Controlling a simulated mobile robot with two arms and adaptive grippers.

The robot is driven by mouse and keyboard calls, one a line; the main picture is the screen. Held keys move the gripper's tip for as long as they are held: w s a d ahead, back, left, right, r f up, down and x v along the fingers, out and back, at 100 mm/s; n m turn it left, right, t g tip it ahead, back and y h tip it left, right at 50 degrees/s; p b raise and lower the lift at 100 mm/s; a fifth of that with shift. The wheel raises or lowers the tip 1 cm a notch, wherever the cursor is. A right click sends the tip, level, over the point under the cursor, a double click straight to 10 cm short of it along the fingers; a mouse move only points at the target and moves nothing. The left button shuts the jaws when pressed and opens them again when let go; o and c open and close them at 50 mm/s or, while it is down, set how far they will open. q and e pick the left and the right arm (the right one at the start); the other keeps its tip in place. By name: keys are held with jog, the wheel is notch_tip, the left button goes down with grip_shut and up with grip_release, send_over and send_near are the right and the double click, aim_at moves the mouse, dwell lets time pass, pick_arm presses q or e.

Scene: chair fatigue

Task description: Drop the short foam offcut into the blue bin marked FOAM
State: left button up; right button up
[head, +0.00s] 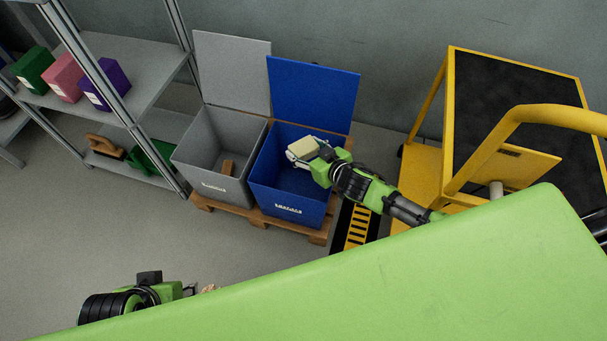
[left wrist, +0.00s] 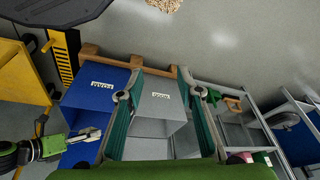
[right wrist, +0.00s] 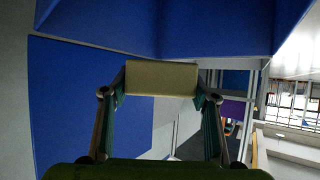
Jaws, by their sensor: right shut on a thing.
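The short foam offcut (head: 302,147) is a cream block, held over the open mouth of the blue bin (head: 288,207). My right gripper (head: 306,151) is shut on it; in the right wrist view the foam (right wrist: 162,78) sits between both fingertips. The blue bin also shows in the left wrist view (left wrist: 93,92), its white label upside down and seeming to read FOAM. Its blue lid (head: 313,93) stands open behind. My left gripper (head: 190,290) is low at the left; its fingers are apart and empty in the left wrist view (left wrist: 162,78).
A grey bin (head: 212,175) with a wood piece (head: 227,168) inside stands left of the blue bin, both on a wooden pallet (head: 258,217). A yellow cart (head: 430,180) stands right. A shelf (head: 130,65) with coloured boxes is left. Floor in front is mostly clear.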

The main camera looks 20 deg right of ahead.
notch_tip(320, 180, down, 3)
jog(key=b, duration=0.2)
jog(key=shift+b, duration=0.4)
jog(key=shift+f+b, duration=0.5)
jog(key=shift+b, duration=0.1)
pick_arm(q)
jog(key=w+d+r+t+h, duration=0.1)
jog(key=w+d+r+t, duration=0.1)
jog(key=w, duration=0.4)
jog(key=w+d+r+t, duration=0.2)
jog(key=w+t, duration=0.2)
jog(key=w, duration=0.2)
jog(key=shift+w+r+t+h, duration=0.15)
jog(key=shift+w+t+h, duration=0.15)
jog(key=shift+w+h, duration=0.1)
pick_arm(e)
jog(key=o, duration=0.8)
jog(key=v, duration=1.2)
jog(key=shift+f, duration=0.1)
